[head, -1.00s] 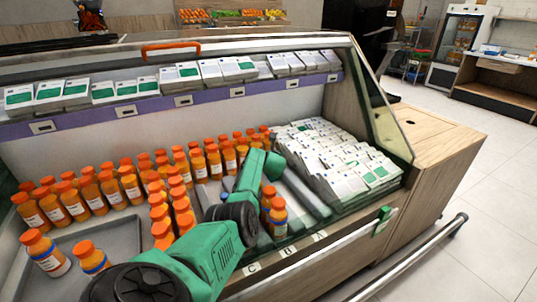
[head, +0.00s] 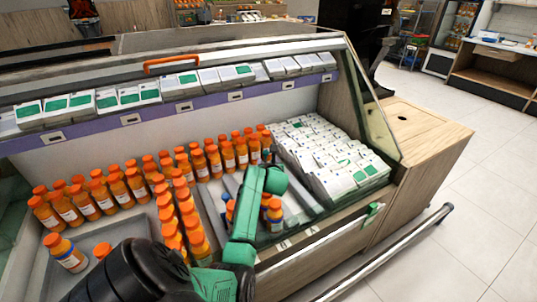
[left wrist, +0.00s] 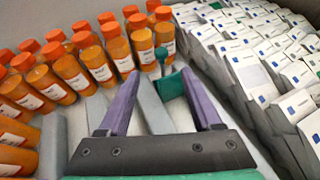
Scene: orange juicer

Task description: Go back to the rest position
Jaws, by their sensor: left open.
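My left gripper (left wrist: 160,88) is open, and its two purple fingers have clear space between them in the left wrist view. No bottle or carton is between the fingers. In the head view my green left arm reaches over the display case; the fingers are hard to make out there. Orange-capped juice bottles (left wrist: 103,62) stand in front and to the left of the gripper. White cartons (left wrist: 265,50) lie to its right. My right gripper is not in view.
The case has a wooden front ledge and a metal rail (head: 385,255). A shelf of white boxes (head: 210,80) runs along the back. Two bottles (head: 273,213) stand close beside my arm. The floor at right is clear.

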